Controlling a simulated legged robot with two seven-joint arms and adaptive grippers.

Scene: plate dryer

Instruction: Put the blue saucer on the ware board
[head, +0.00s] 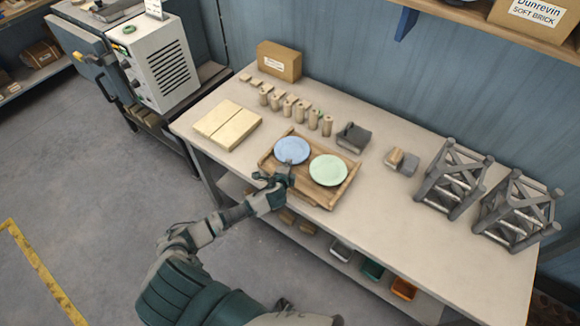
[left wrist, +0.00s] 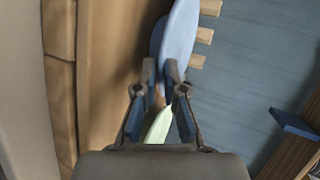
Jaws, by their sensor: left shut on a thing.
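The blue saucer (head: 292,150) is roughly level over the left part of the wooden ware board (head: 318,199). My left gripper (head: 285,177) is at the saucer's near edge, shut on its rim. In the left wrist view, the blue saucer (left wrist: 176,45) shows nearly edge-on between the fingertips (left wrist: 168,75). I cannot tell whether its underside touches the board. A pale green saucer (head: 328,170) lies to its right on the board; part of it shows beyond the fingers in the left wrist view (left wrist: 158,127). My right gripper is not in view.
Behind the board stand several small wooden cylinders (head: 302,110) and a dark grey block (head: 353,137). Pale slabs (head: 227,124) lie to the left. Two grey racks (head: 452,178) stand at the right. The table's front right is clear.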

